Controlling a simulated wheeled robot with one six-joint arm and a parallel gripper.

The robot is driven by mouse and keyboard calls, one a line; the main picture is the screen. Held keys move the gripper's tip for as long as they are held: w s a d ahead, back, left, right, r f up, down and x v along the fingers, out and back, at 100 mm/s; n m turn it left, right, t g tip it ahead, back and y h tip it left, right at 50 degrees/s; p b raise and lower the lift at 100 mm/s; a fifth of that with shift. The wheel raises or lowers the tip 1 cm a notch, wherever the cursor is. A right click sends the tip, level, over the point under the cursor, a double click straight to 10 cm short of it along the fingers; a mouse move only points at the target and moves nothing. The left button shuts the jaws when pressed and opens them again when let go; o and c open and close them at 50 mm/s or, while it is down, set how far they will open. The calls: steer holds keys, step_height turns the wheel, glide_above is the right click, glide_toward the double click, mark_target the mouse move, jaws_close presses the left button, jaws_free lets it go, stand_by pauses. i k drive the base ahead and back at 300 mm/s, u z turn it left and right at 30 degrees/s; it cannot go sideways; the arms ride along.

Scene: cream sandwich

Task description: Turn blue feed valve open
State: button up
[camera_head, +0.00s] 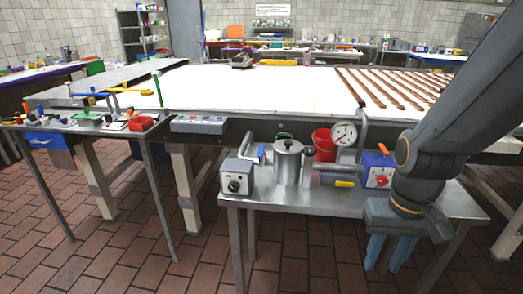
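A small blue handle (261,153) stands upright beside the lidded metal pot (287,162) on the small steel table; it looks like the blue feed valve. Its valve body is too small to make out. My gripper (387,254) points down in front of the right part of this table, well to the right of and nearer than the blue handle. Its two blue fingers look apart with nothing between them.
The steel table (286,195) also bears a grey control box (236,177), a red bucket (324,143), a dial gauge (344,134) and a blue box (378,168) with a red knob. A long white conveyor (250,90) runs behind. Tiled floor is clear at front left.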

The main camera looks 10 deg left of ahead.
mark_target(260, 150)
steer(key=k, duration=0.65)
steer(key=u, duration=0.65)
steer(key=i, duration=1.4)
steer(key=z, duration=0.05)
